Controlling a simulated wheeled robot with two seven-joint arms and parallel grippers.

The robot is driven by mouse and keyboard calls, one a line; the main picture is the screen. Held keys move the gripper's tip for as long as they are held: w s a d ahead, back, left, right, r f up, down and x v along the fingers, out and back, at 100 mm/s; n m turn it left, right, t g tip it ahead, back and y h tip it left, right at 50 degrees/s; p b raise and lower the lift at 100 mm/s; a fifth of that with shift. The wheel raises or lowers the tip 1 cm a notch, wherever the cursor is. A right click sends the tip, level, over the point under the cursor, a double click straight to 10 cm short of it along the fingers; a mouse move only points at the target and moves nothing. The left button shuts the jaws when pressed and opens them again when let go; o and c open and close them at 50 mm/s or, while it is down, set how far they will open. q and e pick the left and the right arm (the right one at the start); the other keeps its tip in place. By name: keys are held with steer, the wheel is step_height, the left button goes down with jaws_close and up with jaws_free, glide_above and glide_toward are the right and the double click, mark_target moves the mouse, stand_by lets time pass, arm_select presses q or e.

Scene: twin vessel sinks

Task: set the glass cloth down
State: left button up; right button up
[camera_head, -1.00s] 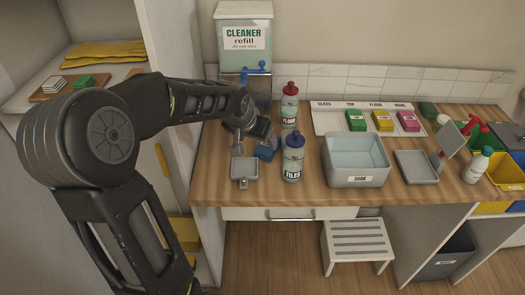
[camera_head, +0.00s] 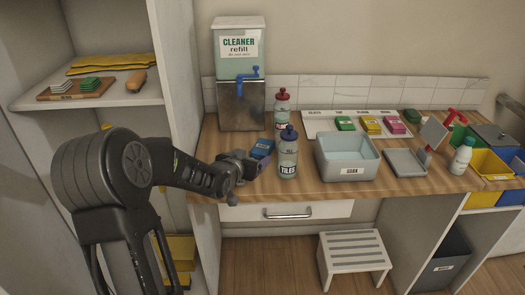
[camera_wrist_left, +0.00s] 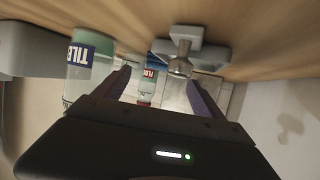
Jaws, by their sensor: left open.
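My right gripper is not in view.
A red-capped bottle (camera_head: 282,108) stands behind the TILES bottle. The cleaner dispenser (camera_head: 240,75) is at the back left. A labelled board (camera_head: 320,122) holds green, yellow and pink cloths; its leftmost place is bare. A grey basin (camera_head: 347,158) stands to the right.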

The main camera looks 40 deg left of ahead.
mark_target(259, 152)
arm_select(q)
steer(key=shift+x, duration=0.85)
steer(key=shift+p+x, duration=0.7)
steer(key=shift+x, duration=1.95)
steer(key=shift+r, duration=0.1)
steer(key=shift+c, duration=0.6)
steer(key=c, duration=1.4)
step_height(259, 152, up, 10)
steer(key=shift+r+b, duration=0.1)
steer(key=shift+b, duration=0.2)
steer(key=shift+c, duration=0.2)
